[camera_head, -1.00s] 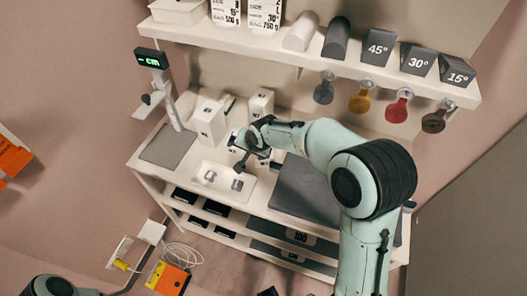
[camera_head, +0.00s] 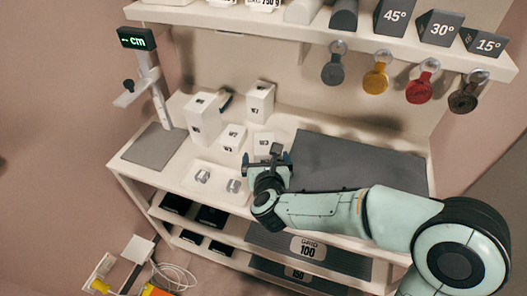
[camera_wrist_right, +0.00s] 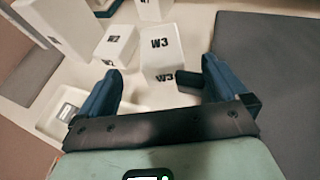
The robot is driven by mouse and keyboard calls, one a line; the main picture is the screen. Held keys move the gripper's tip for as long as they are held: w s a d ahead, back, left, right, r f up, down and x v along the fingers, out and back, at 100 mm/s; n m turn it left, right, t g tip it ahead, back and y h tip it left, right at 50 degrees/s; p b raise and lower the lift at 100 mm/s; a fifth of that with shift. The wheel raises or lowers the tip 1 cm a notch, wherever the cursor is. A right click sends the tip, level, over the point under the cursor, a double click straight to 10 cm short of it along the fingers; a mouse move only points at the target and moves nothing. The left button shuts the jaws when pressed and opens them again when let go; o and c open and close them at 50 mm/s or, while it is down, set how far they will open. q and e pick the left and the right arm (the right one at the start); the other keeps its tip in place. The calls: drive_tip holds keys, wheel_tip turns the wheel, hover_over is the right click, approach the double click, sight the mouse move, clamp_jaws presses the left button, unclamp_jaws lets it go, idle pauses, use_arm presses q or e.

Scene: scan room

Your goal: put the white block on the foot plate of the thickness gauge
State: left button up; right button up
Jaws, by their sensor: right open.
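Several white blocks with W labels stand on the white bench; which one the task means cannot be told. The W3 block (camera_head: 264,143) is just beyond my right gripper (camera_head: 268,163). In the right wrist view the W3 block (camera_wrist_right: 160,52) lies ahead, between the lines of the open blue fingers (camera_wrist_right: 162,82), with a gap on both sides. The W2 block (camera_head: 233,136) and taller blocks (camera_head: 205,120) (camera_head: 260,101) stand around it. The thickness gauge (camera_head: 150,80), with a lit "cm" display, stands at left; its grey foot plate (camera_head: 153,147) is bare. My left gripper is out of view.
A dark grey mat (camera_head: 355,165) covers the right side. A shelf (camera_head: 300,35) with hanging coloured tags overhangs the back.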

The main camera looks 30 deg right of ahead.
sight(264, 145)
drive_tip(key=x, duration=0.9)
drive_tip(key=shift+b, duration=0.4)
drive_tip(key=shift+r, duration=0.15)
drive_tip(key=c, duration=1.4)
